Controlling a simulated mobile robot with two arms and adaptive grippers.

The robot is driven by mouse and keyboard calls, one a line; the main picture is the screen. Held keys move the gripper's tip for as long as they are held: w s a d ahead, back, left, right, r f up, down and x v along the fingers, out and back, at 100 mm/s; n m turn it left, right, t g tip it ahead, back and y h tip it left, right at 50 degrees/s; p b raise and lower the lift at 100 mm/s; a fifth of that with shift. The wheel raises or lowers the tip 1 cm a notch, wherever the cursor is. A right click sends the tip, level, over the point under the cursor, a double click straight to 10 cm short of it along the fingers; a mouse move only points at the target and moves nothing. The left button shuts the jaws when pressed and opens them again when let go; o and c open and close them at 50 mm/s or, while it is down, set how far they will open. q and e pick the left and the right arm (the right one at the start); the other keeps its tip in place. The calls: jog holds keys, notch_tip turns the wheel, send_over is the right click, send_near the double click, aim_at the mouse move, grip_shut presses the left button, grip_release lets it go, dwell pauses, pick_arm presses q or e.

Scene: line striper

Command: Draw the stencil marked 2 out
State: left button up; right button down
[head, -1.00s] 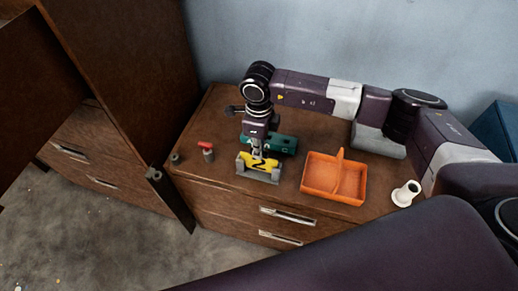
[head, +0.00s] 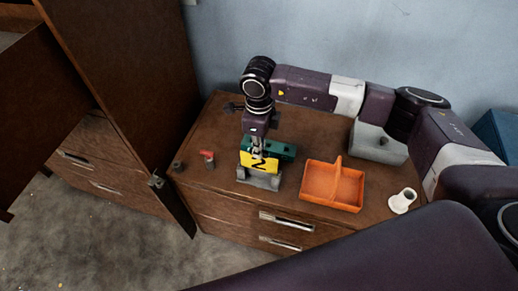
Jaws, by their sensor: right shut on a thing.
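The stencil marked 2 is a yellow plate (head: 262,163) with a black 2, seen in the head view on the wooden cabinet top. It stands upright, raised in a grey holder (head: 259,181), with its lower edge close to the holder; I cannot tell if it is fully clear. My right gripper (head: 258,153) comes down from above and is shut on the stencil's upper edge. The gripper fingers partly hide the plate's top. My left gripper is not in view.
A green case (head: 284,151) sits right behind the stencil. An orange divided caddy (head: 333,186) and a white flanged spool (head: 402,200) are to the right. A small red-topped item (head: 207,157) is to the left. A grey box (head: 377,144) stands at the back.

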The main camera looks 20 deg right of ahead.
jog(key=shift+r+p, duration=0.7)
jog(key=shift+r, duration=0.9)
